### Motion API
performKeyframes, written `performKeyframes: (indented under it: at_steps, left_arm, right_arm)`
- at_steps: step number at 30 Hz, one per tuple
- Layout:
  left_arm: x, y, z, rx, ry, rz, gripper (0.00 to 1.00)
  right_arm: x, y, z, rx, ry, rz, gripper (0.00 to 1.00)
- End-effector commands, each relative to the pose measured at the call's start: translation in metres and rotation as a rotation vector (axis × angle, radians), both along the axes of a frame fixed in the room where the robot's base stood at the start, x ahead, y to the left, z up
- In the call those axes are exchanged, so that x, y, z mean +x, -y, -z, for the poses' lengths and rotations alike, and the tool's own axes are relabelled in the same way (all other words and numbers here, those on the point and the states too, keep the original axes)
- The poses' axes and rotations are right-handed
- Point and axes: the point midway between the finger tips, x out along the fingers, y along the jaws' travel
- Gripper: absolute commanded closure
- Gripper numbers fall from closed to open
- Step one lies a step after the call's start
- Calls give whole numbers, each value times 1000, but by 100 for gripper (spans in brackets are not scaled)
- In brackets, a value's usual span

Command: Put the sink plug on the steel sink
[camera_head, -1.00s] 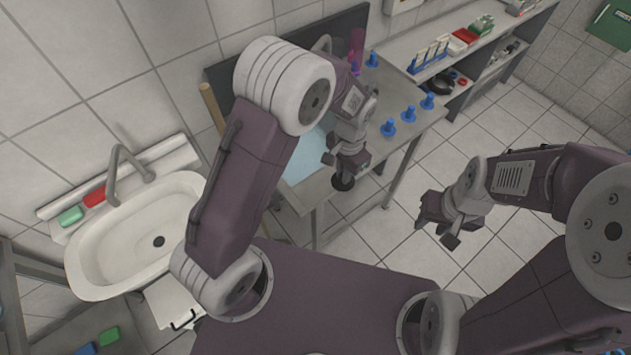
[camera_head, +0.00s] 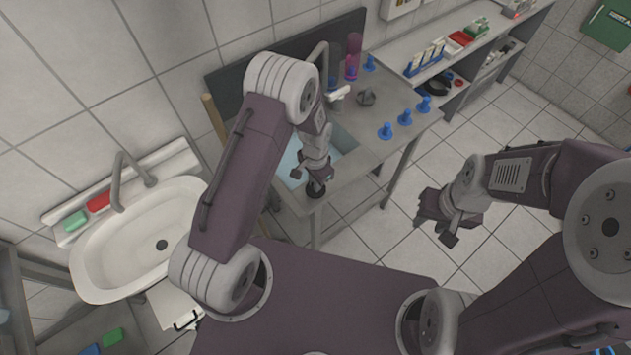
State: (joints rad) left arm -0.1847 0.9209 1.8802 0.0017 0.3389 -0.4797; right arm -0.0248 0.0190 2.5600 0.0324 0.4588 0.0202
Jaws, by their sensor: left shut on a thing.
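My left gripper (camera_head: 313,174) is shut on the dark sink plug (camera_head: 316,190), which hangs below the fingers. It is at the near edge of the steel sink (camera_head: 362,158), in front of the sink's light blue basin (camera_head: 343,138). I cannot tell whether the plug touches the steel. My arm and gripper hide part of the basin. My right gripper (camera_head: 435,233) is open and empty over the floor, right of the steel sink.
A pink bottle (camera_head: 352,66) and a faucet (camera_head: 323,62) are at the back. A white ceramic sink (camera_head: 105,262) is at left. A shelf (camera_head: 480,50) stands behind right.

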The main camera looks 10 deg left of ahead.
Motion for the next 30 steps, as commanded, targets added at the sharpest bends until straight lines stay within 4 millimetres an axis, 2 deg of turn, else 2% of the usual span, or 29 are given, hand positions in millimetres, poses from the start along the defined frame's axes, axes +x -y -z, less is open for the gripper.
performKeyframes:
  at_steps: [3, 4, 6, 14, 19, 23, 30]
  left_arm:
    - [0, 0, 4, 0, 0, 0, 100]
    - [0, 0, 4, 0, 0, 0, 87]
    - [0, 0, 3, 0, 0, 0, 68]
    - [0, 0, 3, 0, 0, 0, 68]
    - [1, 0, -6, 0, 2, 0, 68]
    - [2, 0, -31, -1, 7, 0, 68]
    - [2, 0, -89, -1, 6, 0, 68]
  right_arm:
    - [0, 0, 4, 0, 0, 0, 64]
    - [0, 0, 3, 0, 0, 0, 64]
    - [0, 0, 2, 0, 0, 0, 64]
    - [0, 0, 2, 0, 0, 0, 64]
    - [0, 0, 2, 0, 0, 0, 64]
    - [0, 0, 8, 0, 0, 0, 64]
    - [0, 0, 18, 0, 0, 0, 64]
